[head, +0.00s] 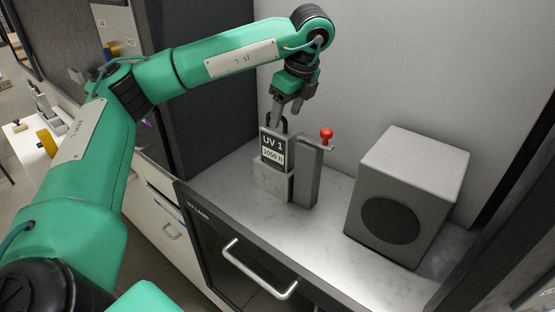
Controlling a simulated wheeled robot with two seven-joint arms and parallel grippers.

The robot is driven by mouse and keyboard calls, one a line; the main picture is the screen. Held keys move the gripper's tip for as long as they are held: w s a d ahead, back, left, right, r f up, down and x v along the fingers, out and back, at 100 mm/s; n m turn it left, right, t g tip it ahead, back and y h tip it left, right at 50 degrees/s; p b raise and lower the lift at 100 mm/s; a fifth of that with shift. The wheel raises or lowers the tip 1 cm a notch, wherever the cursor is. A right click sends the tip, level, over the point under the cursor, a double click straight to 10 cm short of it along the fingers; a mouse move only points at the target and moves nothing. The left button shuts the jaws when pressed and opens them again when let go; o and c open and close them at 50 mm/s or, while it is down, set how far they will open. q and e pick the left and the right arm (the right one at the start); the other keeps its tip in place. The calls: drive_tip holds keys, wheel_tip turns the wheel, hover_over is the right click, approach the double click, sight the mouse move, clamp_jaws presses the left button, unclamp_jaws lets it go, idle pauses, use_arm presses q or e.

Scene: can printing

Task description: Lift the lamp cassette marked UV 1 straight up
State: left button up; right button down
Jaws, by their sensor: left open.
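The lamp cassette (271,155) is a grey upright block with a dark label reading "UV 1" and "1000 h". It stands in a light grey holder (270,181) on the marble-like worktop. A dark handle (284,123) shows at its top. My left gripper (287,115) points down over the cassette, with its fingers open around or just beside the handle; contact is not clear. My right gripper is not in view.
A grey post (307,177) with a red knob (326,133) stands close to the right of the cassette. A grey box with a round dark grille (408,185) stands further right. A cabinet door handle (259,274) is below in front. Bare worktop (335,222) lies between post and box.

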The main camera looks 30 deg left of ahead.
sight(280, 130)
use_arm(q)
drive_tip(key=shift+a+f+p, duration=0.2)
drive_tip(key=shift+f+p, duration=0.15)
drive_tip(key=shift+p, duration=0.1)
drive_tip(key=p+x, duration=0.1)
drive_tip(key=x, duration=0.1)
drive_tip(key=p+x, duration=0.1)
drive_tip(key=x, duration=0.1)
drive_tip(key=shift+s+a, duration=0.15)
drive_tip(key=shift+s, duration=0.1)
drive_tip(key=shift+w+f, duration=0.1)
drive_tip(key=shift+f, duration=0.25)
drive_tip(key=shift+c, duration=0.9)
drive_tip(key=c, duration=1.1)
drive_tip(key=shift+r, duration=0.1)
clamp_jaws()
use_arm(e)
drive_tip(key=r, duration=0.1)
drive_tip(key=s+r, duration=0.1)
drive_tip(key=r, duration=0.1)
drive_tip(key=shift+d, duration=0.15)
